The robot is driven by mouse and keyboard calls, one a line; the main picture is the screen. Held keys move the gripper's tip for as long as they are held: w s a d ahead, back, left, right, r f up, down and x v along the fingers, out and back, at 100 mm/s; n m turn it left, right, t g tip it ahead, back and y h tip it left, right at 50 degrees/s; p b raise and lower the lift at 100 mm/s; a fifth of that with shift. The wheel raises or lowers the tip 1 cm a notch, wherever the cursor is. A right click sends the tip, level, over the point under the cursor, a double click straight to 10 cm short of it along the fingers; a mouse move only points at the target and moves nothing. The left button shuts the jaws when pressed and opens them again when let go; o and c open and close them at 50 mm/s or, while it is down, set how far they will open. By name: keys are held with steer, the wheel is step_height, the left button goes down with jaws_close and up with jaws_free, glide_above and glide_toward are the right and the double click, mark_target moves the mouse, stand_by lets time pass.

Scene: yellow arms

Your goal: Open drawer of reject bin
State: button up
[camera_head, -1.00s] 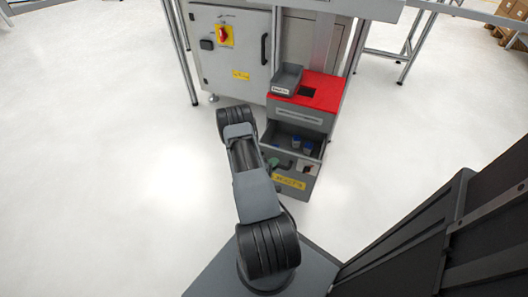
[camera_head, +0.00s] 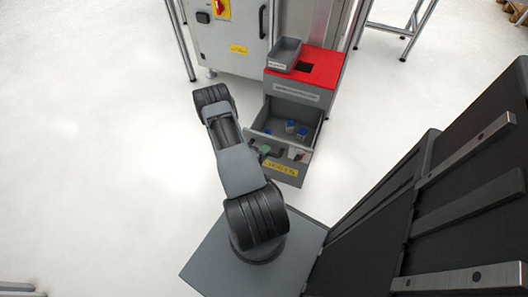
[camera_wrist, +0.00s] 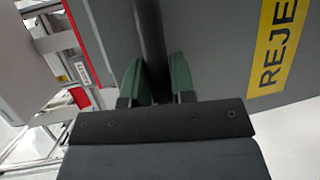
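The reject bin (camera_head: 297,95) is a grey cabinet with a red top. Its lower drawer (camera_head: 291,177) is pulled out toward me, and several small blue items (camera_head: 290,127) lie inside. A yellow label (camera_head: 281,167) is on the drawer front; in the wrist view it reads "REJE" (camera_wrist: 272,45). My gripper (camera_wrist: 157,80) has its green fingers on either side of the dark bar handle (camera_wrist: 150,35) and appears closed on it. In the head view my gripper is mostly hidden by my arm; a bit of green shows at the drawer front.
A grey tray (camera_head: 284,54) sits on the bin's red top. A grey cabinet (camera_head: 238,40) with a red switch stands behind to the left. Metal frame legs (camera_head: 180,40) stand at the far left and right. The white floor to the left is clear.

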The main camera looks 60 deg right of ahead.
steer(key=o, duration=0.4)
steer(key=shift+w, duration=0.1)
steer(key=shift+a, duration=0.1)
steer(key=shift+p+v, duration=1.3)
steer(key=shift+v, duration=5.5)
